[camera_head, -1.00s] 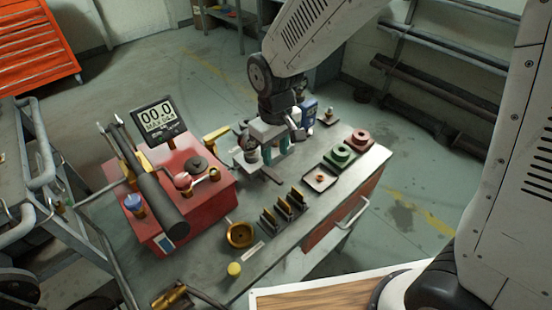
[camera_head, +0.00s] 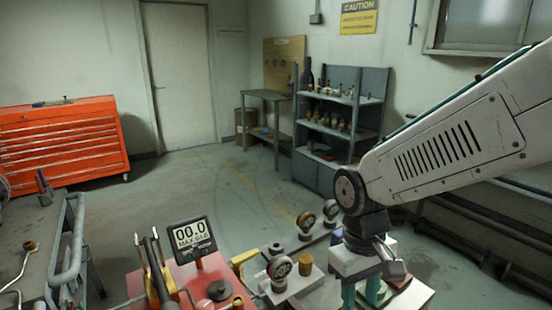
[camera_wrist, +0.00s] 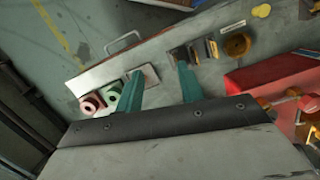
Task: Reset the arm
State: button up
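My gripper (camera_wrist: 158,85) shows in the wrist view with its two teal fingers apart and nothing between them. It is over the grey workbench top (camera_wrist: 215,68). In the head view my gripper (camera_head: 366,292) points down at the lower right of the picture, and its fingertips are cut off by the lower edge. My arm reaches in from the right edge and bends down at the wrist.
The red test unit (camera_head: 215,291) with a display (camera_head: 191,237) reading 00.0 stands left of my gripper. Gauges (camera_head: 307,221) stand close beside it. Shelves (camera_head: 340,125) stand behind.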

jog(key=s+d+r+m+t, duration=0.3)
jog(key=s+d+r+m, duration=0.1)
jog(key=s+d+r, duration=0.6)
jog(key=shift+s+d+r+m+y, duration=0.15)
jog(key=shift+s+d+m+y, duration=0.25)
jog(key=shift+d, duration=0.3)
